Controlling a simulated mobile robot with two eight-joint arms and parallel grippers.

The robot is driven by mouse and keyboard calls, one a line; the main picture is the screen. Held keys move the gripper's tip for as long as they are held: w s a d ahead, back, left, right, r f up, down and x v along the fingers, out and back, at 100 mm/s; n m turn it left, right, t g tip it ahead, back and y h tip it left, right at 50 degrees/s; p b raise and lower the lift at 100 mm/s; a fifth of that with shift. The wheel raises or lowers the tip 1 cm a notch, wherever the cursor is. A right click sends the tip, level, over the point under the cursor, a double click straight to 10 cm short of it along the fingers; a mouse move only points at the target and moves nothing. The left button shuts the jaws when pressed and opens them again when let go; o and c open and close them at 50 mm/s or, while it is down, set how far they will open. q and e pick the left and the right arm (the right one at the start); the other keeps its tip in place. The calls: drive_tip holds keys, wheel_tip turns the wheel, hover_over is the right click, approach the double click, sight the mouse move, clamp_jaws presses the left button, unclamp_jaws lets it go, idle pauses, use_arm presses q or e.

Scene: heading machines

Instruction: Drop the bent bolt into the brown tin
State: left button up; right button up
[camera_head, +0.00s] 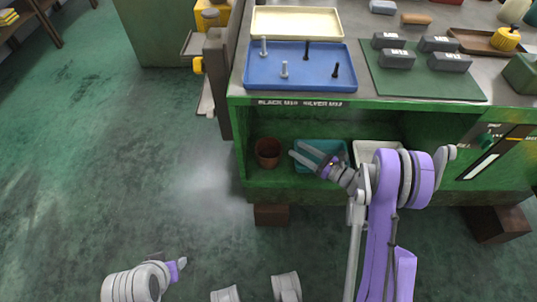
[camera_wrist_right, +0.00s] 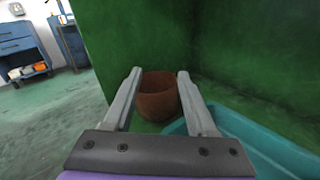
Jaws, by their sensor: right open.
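The brown tin (camera_head: 267,153) stands upright at the left end of the green bench's lower shelf. In the right wrist view the tin (camera_wrist_right: 157,100) shows beyond and between the fingertips, and its inside is dark. My right gripper (camera_head: 296,149) is open and empty, just right of the tin and apart from it, pointing toward it. I cannot make out a bent bolt in either view. Several bolts stand upright in the blue tray (camera_head: 300,84) on the bench top. My left gripper (camera_head: 180,263) is low at the bottom left, its jaws unclear.
A teal bin (camera_head: 336,148) sits right of the tin, beneath my right gripper, with a white bin (camera_head: 377,153) beyond it. A cream tray (camera_head: 296,14) and a green mat (camera_head: 425,85) with grey blocks are on top. Floor at left is clear.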

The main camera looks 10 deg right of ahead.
drive_tip(key=v, duration=0.4)
drive_tip(key=shift+s+d, duration=0.3)
